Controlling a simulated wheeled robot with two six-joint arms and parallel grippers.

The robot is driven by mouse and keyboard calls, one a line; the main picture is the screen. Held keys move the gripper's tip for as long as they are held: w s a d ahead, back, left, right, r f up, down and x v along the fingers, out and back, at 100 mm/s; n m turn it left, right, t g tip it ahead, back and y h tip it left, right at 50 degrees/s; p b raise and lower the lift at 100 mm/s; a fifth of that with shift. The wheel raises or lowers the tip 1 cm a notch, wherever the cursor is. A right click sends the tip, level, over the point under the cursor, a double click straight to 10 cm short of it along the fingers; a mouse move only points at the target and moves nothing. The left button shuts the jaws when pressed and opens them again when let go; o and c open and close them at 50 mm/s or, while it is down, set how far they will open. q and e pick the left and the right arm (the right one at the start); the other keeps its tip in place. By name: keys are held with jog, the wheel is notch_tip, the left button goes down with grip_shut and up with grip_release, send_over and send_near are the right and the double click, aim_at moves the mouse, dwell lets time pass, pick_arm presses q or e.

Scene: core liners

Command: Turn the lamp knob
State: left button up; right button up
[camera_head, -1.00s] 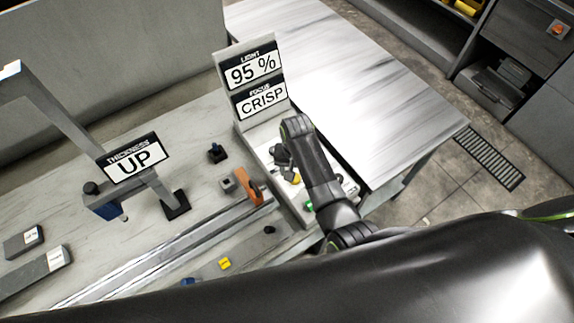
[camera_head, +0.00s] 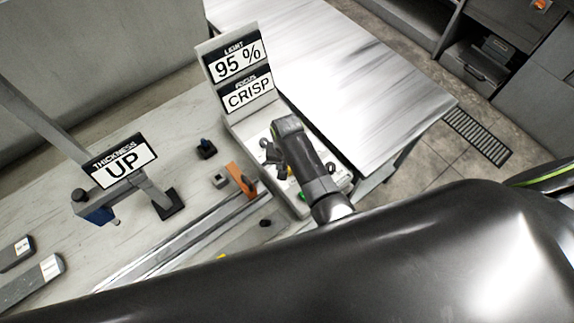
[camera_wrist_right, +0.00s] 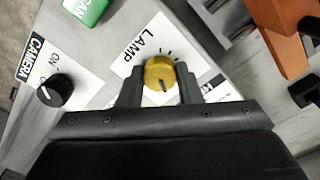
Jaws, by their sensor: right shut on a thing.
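The yellow lamp knob (camera_wrist_right: 160,72) sits beside the LAMP label on the control panel in the right wrist view. Its dark pointer line faces the gripper body. My right gripper (camera_wrist_right: 160,85) is shut on the knob, with one finger on each side. In the head view my right gripper (camera_head: 275,158) is over the control panel (camera_head: 250,128) and largely hides the knob. The light display (camera_head: 238,63) reads 95 % and the focus display (camera_head: 246,92) reads CRISP. My left gripper is not in view.
A black camera knob (camera_wrist_right: 54,91) and a green button (camera_wrist_right: 88,8) are near the lamp knob. An orange block (camera_head: 241,180) stands left of the panel. The metal table (camera_head: 345,75) behind is bare.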

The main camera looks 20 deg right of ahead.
jog(key=shift+n, duration=0.3)
jog(key=shift+w+n, duration=0.1)
jog(key=shift+n, duration=3)
jog(key=o, duration=1)
jog(key=shift+c, duration=0.2)
